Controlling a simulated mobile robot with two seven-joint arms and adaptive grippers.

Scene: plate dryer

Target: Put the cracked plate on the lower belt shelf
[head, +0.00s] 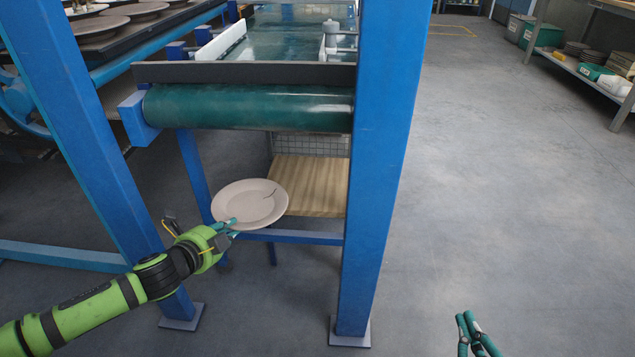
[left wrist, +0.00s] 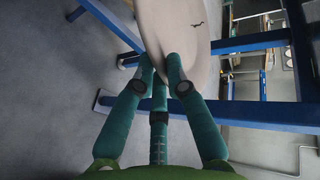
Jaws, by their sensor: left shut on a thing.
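The cracked plate (head: 249,203) is pale and round, with a dark crack line near its right side. My left gripper (head: 228,226) is shut on the plate's near rim and holds it in the air beside the shelf. In the left wrist view, the plate (left wrist: 187,22) shows between the fingers of my left gripper (left wrist: 162,72), with the dark crack mark on it. The lower belt shelf (head: 318,188) is a wooden board under the green belt; the plate overlaps its left edge in the head view. My right gripper (head: 470,320) is low at the right, its fingers close together, apart from everything.
The green belt roller (head: 245,106) lies above the shelf. A thick blue post (head: 378,150) stands right of the shelf, another blue post (head: 85,140) on the left. A wire mesh panel (head: 310,144) is behind the shelf. The floor at right is clear.

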